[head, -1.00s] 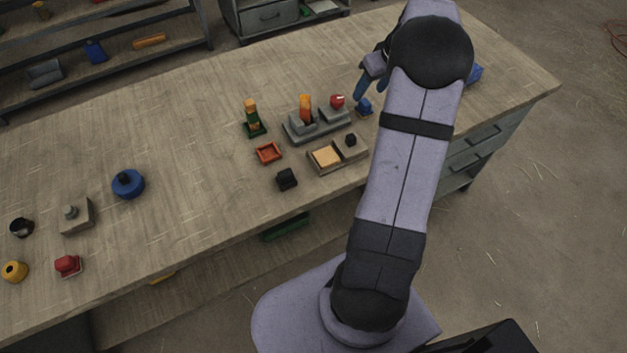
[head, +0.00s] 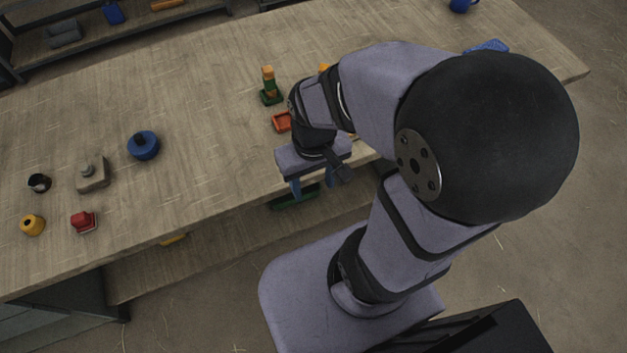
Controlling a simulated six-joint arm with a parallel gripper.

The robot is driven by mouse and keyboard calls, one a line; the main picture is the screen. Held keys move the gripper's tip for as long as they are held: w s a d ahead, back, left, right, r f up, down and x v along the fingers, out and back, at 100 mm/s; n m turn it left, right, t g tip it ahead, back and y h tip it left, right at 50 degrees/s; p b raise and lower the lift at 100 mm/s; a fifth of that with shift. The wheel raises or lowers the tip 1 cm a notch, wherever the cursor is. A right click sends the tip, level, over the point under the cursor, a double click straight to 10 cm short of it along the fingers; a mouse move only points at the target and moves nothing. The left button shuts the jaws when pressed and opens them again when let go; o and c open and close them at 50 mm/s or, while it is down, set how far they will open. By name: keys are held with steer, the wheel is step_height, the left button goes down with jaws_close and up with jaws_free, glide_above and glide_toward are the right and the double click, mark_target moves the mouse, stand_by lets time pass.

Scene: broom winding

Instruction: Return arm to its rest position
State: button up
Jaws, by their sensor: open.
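My gripper (head: 313,188) points downward near the front edge of the workbench, with its two blue fingers apart and nothing seen between them. My arm is folded back toward its base, with the large dark elbow at the right of the head view. The arm hides most of the grey fixture and the tray behind it; only a bit of orange (head: 324,68) shows above the wrist.
On the left of the workbench (head: 215,150) are a blue round part (head: 143,145), a grey block (head: 92,174), a black cup (head: 39,183), a yellow ring (head: 32,225) and a red piece (head: 84,222). A blue item (head: 487,47) and a blue mug (head: 461,5) lie at the far right.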

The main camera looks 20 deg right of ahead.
step_height(320, 180, down, 36)
steer(key=b, duration=3.6)
steer(key=shift+r, duration=0.2)
